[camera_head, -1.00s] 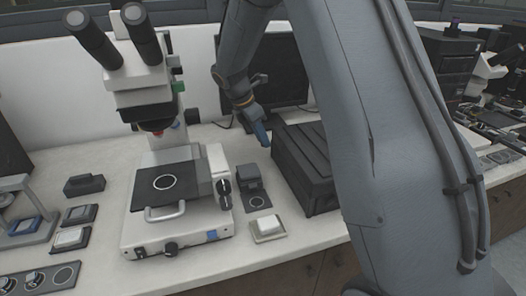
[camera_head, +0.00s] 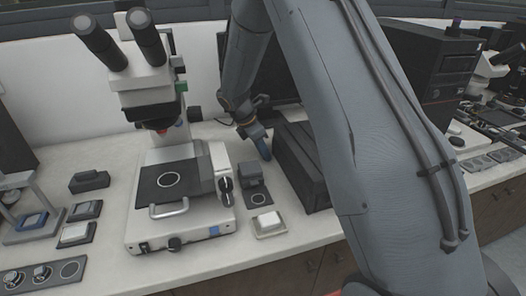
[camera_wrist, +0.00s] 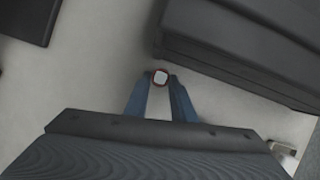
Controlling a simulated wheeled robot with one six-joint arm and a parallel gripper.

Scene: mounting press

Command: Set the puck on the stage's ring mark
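The microscope stage (camera_head: 150,195) is a dark plate under the eyepieces, with a white ring mark (camera_head: 168,180) on it. The ring is empty. My gripper (camera_head: 264,154) is right of the microscope, above the bench near the black box, with its blue fingers pointing down. The puck cannot be made out in the head view.
The microscope's focus knobs (camera_head: 226,190) and a small dark block (camera_head: 250,175) stand between stage and gripper. A black ribbed box (camera_head: 300,165) is right of the gripper. A dark mat with another ring (camera_head: 258,199) and a white-topped dish (camera_head: 268,224) lie in front.

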